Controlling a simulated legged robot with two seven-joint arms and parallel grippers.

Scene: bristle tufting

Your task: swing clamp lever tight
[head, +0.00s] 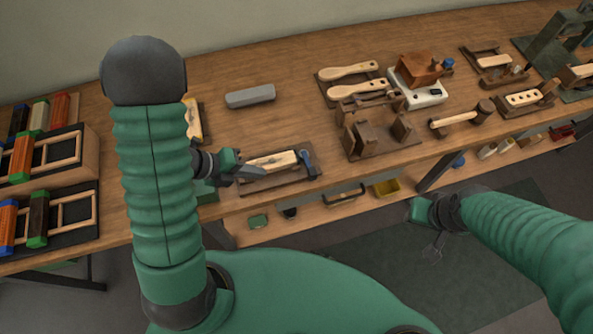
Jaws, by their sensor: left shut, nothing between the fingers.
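A dark fixture board (283,184) lies near the front edge of the bench, with a pale wooden block (272,161) on it. A blue clamp lever (308,163) stands at the right end of the block. My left gripper (256,171) reaches in from the left, shut and empty. Its tips are over the left part of the block, apart from the lever. Whether they touch the block cannot be told. My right gripper (433,240) hangs in front of the bench, away from the fixture; its fingers are too small and dark to read.
A grey bar (250,95) lies behind the fixture. A wooden stand (382,141) and a mallet (462,119) are to the right. Coloured blocks on racks (66,189) fill the left end. A lower shelf holds a yellow bin (387,187).

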